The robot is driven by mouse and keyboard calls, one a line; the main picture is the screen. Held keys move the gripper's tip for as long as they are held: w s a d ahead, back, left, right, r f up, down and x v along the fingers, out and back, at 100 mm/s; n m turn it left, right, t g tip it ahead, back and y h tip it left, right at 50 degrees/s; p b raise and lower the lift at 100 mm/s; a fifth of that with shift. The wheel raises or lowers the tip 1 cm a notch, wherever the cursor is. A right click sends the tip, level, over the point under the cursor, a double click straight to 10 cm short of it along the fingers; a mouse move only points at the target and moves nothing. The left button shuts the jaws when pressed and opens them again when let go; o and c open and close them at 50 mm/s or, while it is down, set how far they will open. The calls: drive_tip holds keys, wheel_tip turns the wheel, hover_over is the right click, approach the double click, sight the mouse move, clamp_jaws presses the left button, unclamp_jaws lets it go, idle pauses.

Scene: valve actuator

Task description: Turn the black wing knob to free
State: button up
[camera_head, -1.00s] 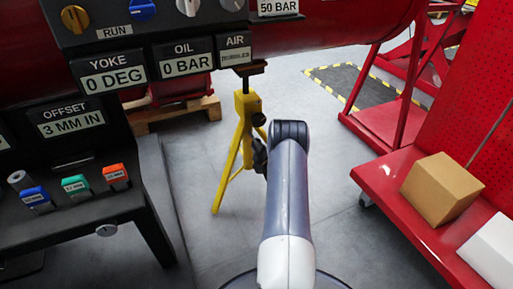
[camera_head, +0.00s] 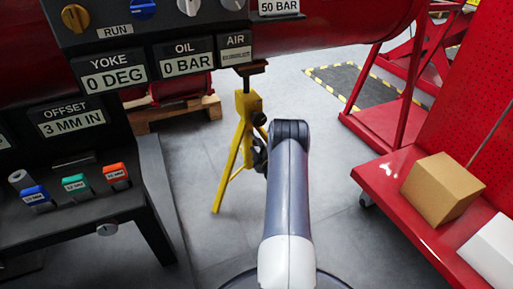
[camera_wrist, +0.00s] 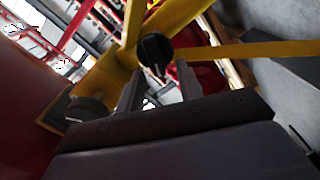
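The yellow stand (camera_head: 246,112) stands on the floor below the panel, with small dark parts on its side. In the wrist view, a round black knob (camera_wrist: 155,48) with a ridge across its face sits on the yellow stand's frame (camera_wrist: 185,17). My gripper (camera_wrist: 159,66) is open, with its two fingers apart and nothing visible between them. The knob shows just beyond the fingertips, roughly centred between them. I cannot tell the remaining distance or whether they touch. A second dark round part (camera_wrist: 88,108) lies left of the fingers. In the head view my arm mostly hides the gripper.
The black panel with labels (camera_head: 113,75) is at upper left, above a black bench (camera_head: 150,190) holding blue, green and orange blocks. A red shelf (camera_head: 400,205) with a cardboard box (camera_head: 441,189) stands at right. Grey floor (camera_head: 335,170) is open between.

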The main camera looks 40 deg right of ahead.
drive_tip(key=p+v, duration=0.3)
drive_tip(key=v, duration=0.8)
drive_tip(key=shift+p, duration=0.35)
drive_tip(key=shift+w+d+f, duration=0.1)
drive_tip(key=shift+w, duration=0.05)
drive_tip(key=shift+m, duration=0.3)
drive_tip(key=b+x, duration=0.3)
drive_tip(key=x, duration=0.7)
drive_tip(key=shift+w+b, duration=0.35)
